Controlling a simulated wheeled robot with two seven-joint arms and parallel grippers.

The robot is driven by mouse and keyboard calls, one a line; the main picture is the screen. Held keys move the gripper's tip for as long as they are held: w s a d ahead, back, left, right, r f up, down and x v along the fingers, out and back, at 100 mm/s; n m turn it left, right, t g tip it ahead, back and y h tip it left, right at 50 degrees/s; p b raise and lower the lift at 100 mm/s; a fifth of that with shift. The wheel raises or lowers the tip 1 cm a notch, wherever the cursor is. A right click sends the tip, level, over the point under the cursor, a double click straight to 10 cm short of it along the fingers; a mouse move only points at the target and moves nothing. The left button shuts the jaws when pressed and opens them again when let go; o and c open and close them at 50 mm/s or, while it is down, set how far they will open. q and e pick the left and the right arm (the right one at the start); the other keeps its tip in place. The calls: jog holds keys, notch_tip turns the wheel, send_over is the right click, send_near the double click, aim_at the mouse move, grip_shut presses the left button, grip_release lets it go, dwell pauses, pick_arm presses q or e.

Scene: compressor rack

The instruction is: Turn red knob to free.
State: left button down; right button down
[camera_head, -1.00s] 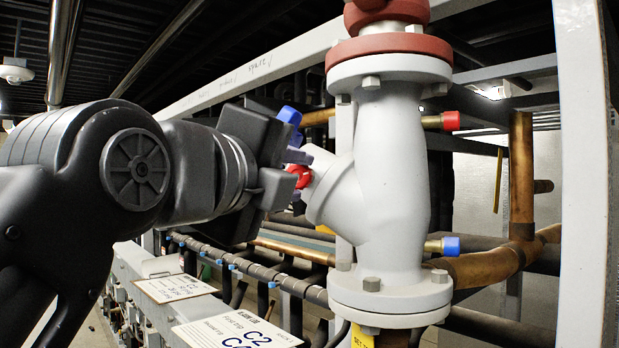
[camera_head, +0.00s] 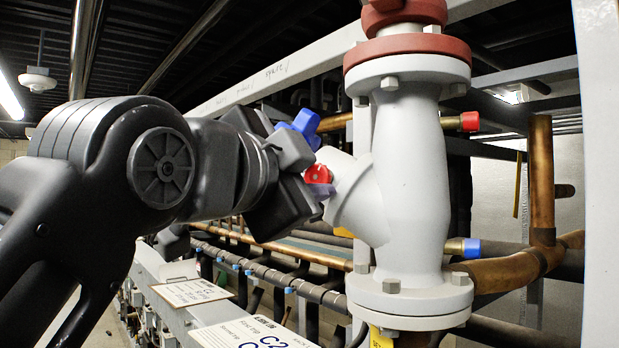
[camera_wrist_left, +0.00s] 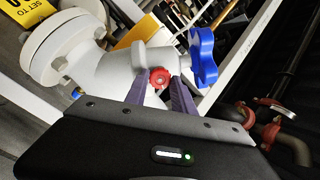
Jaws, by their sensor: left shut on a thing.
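The red knob (camera_head: 318,174) sits at the end of the slanted branch of a grey valve body (camera_head: 410,170). My left gripper (camera_head: 318,165) comes in from the left and is shut on the red knob. In the left wrist view the red knob (camera_wrist_left: 160,77) shows between the two purple fingertips, one on each side. A blue handle (camera_head: 304,125) stands just above the gripper, and it also shows right of the fingers in the left wrist view (camera_wrist_left: 203,57). My right gripper is not in view.
A red-capped stub (camera_head: 469,121) and a blue-capped stub (camera_head: 471,248) stick out right of the valve. Copper pipes (camera_head: 541,180) run at the right. A white label plate (camera_head: 240,334) lies below the arm. A grey frame post (camera_head: 600,170) stands at the far right.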

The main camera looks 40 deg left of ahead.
pick_arm(q)
jog(key=n, duration=0.4)
jog(key=shift+n, duration=0.4)
jog(key=c, duration=1.1)
grip_release()
jog(key=shift+o, duration=0.2)
jog(key=shift+s, duration=0.1)
jog(key=b+v, duration=0.1)
jog(key=v, duration=0.6)
jog(key=shift+s, duration=0.35)
